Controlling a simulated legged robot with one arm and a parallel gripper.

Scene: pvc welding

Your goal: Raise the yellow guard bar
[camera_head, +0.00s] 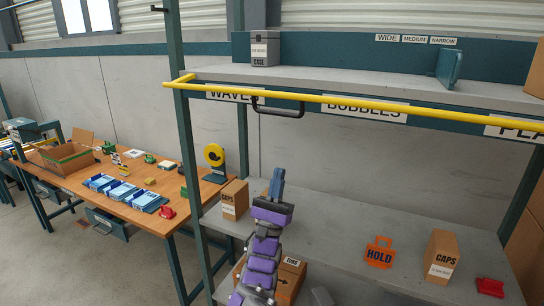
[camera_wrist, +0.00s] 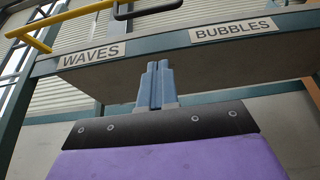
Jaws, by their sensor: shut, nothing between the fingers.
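The yellow guard bar (camera_head: 335,99) runs across the front of the upper shelf in the head view, level with the shelf labels. A dark handle (camera_head: 279,108) hangs from it. In the wrist view, part of the yellow bar (camera_wrist: 62,19) and the dark handle (camera_wrist: 150,10) show at the top left. My gripper (camera_head: 277,172) is shut and empty, pointing up above the lower shelf, below the bar and apart from it. Its blue-grey fingers (camera_wrist: 157,75) are together in the wrist view, below the upper shelf's edge.
The upper shelf (camera_head: 330,76) holds a grey case (camera_head: 265,48). The lower shelf (camera_head: 335,215) holds CAPS boxes (camera_head: 234,199) (camera_head: 441,255), an orange HOLD sign (camera_head: 379,252) and a red item (camera_head: 490,287). A teal post (camera_head: 185,130) stands left. A wooden workbench (camera_head: 150,175) stands beyond.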

